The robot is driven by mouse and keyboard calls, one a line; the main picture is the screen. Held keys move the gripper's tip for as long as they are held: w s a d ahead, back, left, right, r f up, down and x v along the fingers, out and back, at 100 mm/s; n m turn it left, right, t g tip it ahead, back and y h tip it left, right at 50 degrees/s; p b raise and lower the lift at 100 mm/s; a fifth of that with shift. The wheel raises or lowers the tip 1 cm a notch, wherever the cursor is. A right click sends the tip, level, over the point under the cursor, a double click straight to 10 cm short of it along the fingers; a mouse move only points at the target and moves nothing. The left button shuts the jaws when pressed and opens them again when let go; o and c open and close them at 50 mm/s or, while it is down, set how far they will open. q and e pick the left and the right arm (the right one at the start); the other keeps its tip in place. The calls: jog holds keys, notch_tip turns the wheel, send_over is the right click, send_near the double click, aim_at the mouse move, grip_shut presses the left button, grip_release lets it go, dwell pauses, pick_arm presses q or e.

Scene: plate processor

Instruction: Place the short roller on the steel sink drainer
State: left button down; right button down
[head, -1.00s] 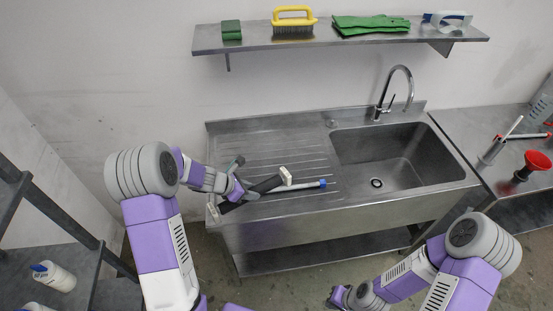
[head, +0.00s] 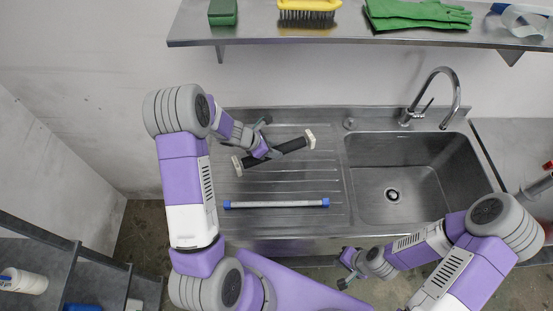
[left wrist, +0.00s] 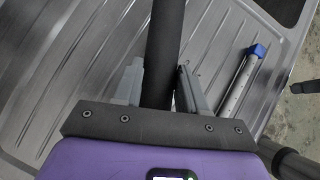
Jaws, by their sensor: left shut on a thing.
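The short roller, black with pale end caps (head: 292,146), is held slanted over the back half of the steel sink drainer (head: 310,222). My left gripper (head: 268,153) is shut around its middle. In the left wrist view the black roller (left wrist: 165,42) runs between the two fingers of the gripper (left wrist: 158,82), with the ribbed drainer (left wrist: 75,50) behind. I cannot tell whether the roller touches the drainer. My right gripper (head: 347,270) hangs empty in front of the sink; its jaw opening is too small to tell.
A longer silver rod with blue ends (head: 276,204) lies along the drainer's front part, also in the left wrist view (left wrist: 239,80). The sink basin (head: 420,180) and tap (head: 440,85) are right of the drainer. A shelf (head: 350,38) with cleaning items hangs above.

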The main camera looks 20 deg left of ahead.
pick_arm(q)
notch_tip(320, 180, down, 7)
jog(key=shift+w+f+b, duration=0.1)
jog(key=shift+w+b, duration=0.05)
jog(key=shift+b, duration=0.35)
jog(key=c, duration=0.6)
grip_release()
jog(key=p+v, duration=0.1)
jog(key=v, duration=1)
jog(key=shift+a, duration=0.1)
jog(key=shift+s+a+r, duration=0.15)
jog(key=shift+s+r, duration=0.2)
jog(key=shift+r, duration=0.05)
